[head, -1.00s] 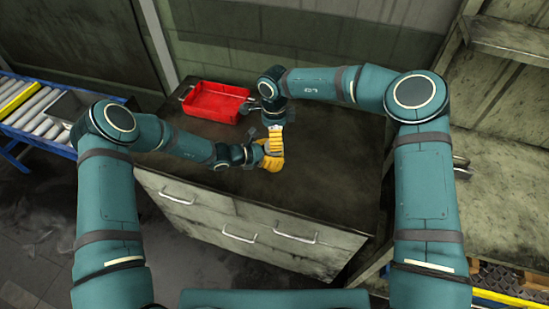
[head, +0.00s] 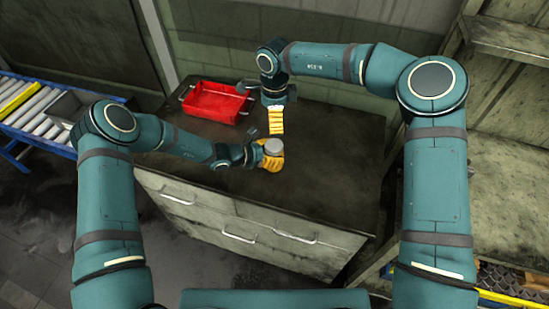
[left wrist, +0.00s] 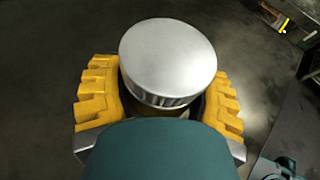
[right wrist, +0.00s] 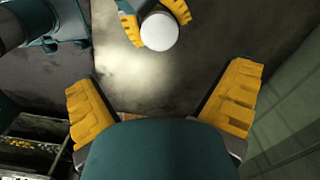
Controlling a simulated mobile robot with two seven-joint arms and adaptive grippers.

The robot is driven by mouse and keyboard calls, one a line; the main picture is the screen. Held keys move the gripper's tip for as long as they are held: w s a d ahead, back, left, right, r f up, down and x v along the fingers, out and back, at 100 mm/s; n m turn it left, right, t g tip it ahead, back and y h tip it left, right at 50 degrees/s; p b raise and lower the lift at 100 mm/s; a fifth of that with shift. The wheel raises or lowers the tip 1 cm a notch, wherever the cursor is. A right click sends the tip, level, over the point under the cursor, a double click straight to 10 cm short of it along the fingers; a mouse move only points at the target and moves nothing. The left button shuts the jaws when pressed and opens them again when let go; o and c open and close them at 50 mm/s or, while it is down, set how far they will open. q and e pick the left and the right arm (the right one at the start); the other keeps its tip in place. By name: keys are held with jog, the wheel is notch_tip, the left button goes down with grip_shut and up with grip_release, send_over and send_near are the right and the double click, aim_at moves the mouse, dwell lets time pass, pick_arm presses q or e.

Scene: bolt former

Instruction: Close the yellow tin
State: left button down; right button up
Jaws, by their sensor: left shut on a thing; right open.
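The tin (left wrist: 160,111) stands upright between the yellow fingers of my left gripper (left wrist: 160,100); only a strip of its yellowish body shows. A round silver lid (left wrist: 168,58) sits on top of it and hides the rim; I cannot tell whether it is fully seated. In the head view the lid (head: 273,146) shows above my left gripper (head: 268,158), which is shut on the tin over the cabinet top. My right gripper (head: 276,121) is open and empty, behind and above the tin. In the right wrist view its fingers (right wrist: 163,105) are wide apart, with the lid (right wrist: 159,31) beyond them.
A red tray (head: 214,103) stands at the back left of the dark cabinet top (head: 325,165). The right part of the top is clear. A roller conveyor (head: 35,110) is at the far left, and shelving (head: 510,140) is at the right.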

jog(key=shift+r, duration=2.4)
pick_arm(q)
grip_release()
jog(key=v, duration=1.2)
jog(key=shift+r, duration=0.15)
